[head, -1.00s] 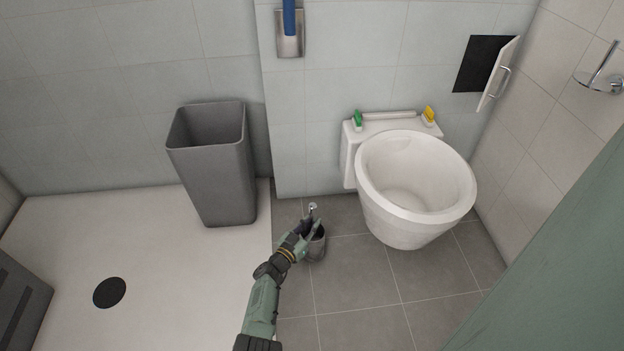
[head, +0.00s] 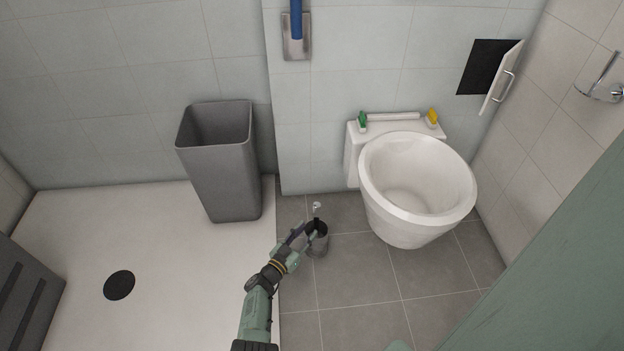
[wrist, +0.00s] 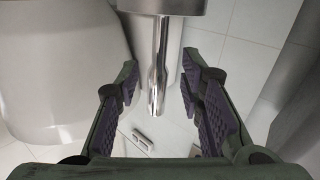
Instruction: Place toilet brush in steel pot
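The steel pot (head: 318,246) stands on the grey tiled floor left of the toilet. The toilet brush (head: 317,208) stands in the pot, its pale handle end sticking up above the rim; its head is hidden inside. In the wrist view the shiny brush handle (wrist: 158,65) runs down from the pot (wrist: 160,6) between the finger pads, with gaps on both sides. My gripper (wrist: 160,92) is open around the handle without visible contact. In the head view my gripper (head: 301,239) is just left of and in front of the pot, fingers spread.
The toilet (head: 415,195) stands close on the right. A grey bin (head: 222,165) stands on the white shower floor at the left. Green (head: 362,121) and yellow (head: 432,117) items sit behind the toilet. Open floor tiles (head: 350,280) lie in front of the pot.

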